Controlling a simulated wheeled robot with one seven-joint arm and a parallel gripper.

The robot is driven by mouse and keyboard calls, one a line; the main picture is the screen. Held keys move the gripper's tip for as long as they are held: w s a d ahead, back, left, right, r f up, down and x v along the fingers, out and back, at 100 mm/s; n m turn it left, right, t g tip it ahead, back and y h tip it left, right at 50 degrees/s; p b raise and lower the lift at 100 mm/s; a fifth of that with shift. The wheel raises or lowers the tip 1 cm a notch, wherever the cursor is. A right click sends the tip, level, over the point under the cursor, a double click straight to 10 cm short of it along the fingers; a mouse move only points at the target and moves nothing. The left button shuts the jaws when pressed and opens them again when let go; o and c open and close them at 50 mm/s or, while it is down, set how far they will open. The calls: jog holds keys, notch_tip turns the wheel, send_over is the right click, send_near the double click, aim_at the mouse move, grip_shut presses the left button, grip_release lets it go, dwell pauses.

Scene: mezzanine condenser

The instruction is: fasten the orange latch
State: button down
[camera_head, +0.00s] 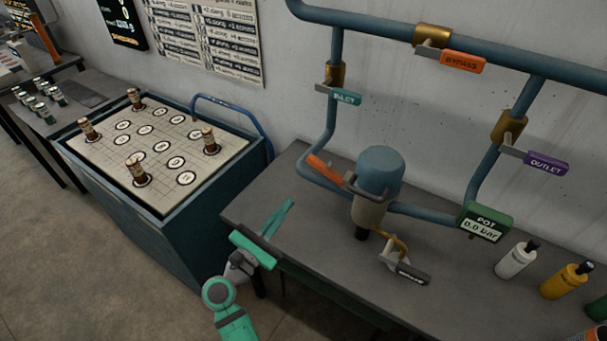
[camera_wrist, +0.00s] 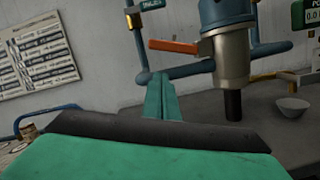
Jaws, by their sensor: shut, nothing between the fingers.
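The orange latch (camera_head: 324,168) is a lever on the left side of the pot, a blue-capped cylinder (camera_head: 380,172) on the dark bench. It sticks out to the left and tilts up at its free end in the head view. In the wrist view the orange latch (camera_wrist: 174,46) points left from the pot's collar (camera_wrist: 231,55), nearly level. My green gripper (camera_head: 278,217) is left of the pot, above the bench's front left part. Its fingers are shut and empty, apart from the latch. In the wrist view the fingertips (camera_wrist: 161,98) show below and left of the latch.
Blue pipes carry an orange bypass handle (camera_head: 462,60), a teal inlet handle (camera_head: 340,94) and a purple outlet handle (camera_head: 546,162). A drain valve (camera_head: 405,268) and a gauge (camera_head: 486,222) sit near the pot. Bottles (camera_head: 515,260) stand right. A board-topped cabinet (camera_head: 165,228) stands left.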

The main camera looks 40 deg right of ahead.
aim_at(326, 170)
jog(key=shift+w+d+r, duration=0.2)
jog(key=shift+r, duration=0.3)
jog(key=shift+s, duration=0.1)
jog(key=x, duration=1)
jog(key=shift+r, duration=0.15)
jog(key=shift+s, duration=0.15)
jog(key=shift+d+g, duration=0.15)
jog(key=shift+g, duration=0.15)
